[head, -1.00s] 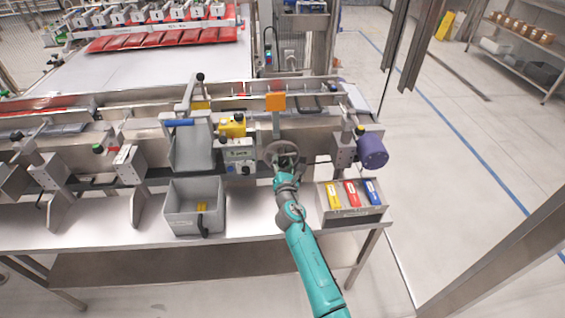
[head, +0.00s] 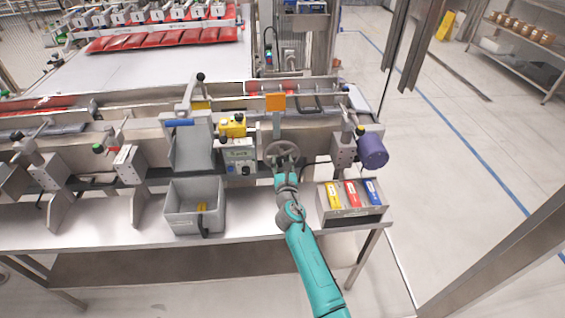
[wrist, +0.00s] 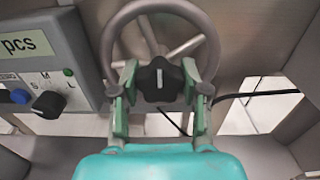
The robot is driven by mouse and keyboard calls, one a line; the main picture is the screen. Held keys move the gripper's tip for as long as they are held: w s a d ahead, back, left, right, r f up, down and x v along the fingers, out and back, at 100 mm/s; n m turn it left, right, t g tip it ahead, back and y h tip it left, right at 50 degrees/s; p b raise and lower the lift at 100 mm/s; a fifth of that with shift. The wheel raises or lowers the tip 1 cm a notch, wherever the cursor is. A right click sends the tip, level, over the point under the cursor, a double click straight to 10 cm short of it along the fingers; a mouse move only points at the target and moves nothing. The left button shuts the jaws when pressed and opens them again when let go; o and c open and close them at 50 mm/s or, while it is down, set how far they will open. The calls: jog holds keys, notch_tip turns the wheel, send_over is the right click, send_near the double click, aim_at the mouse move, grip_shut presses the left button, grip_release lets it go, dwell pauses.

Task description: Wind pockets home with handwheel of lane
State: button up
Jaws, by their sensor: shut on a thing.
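The grey spoked handwheel (head: 270,150) stands on the front of the machine, at the middle of the head view. In the wrist view its rim (wrist: 110,40) arches above my gripper. A black lobed knob (wrist: 160,80) with a pale line sits in front of the lower part of the wheel. My gripper (wrist: 160,88) has one finger on each side of this knob and is shut on it. It also shows in the head view (head: 286,166), at the lower part of the wheel. The exact finger contact is partly hidden.
A control box (head: 240,158) with a "pcs" display and knobs is close left of the wheel. A grey bin (head: 178,222) stands left on the bench. A box with yellow, red and blue tags (head: 350,216) is to the right. A purple cylinder (head: 373,152) juts out above it.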

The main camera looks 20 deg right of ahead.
jog(key=shift+f, duration=0.1)
jog(key=o, duration=1.1)
jog(key=shift+o, duration=0.2)
jog(key=v, duration=1.2)
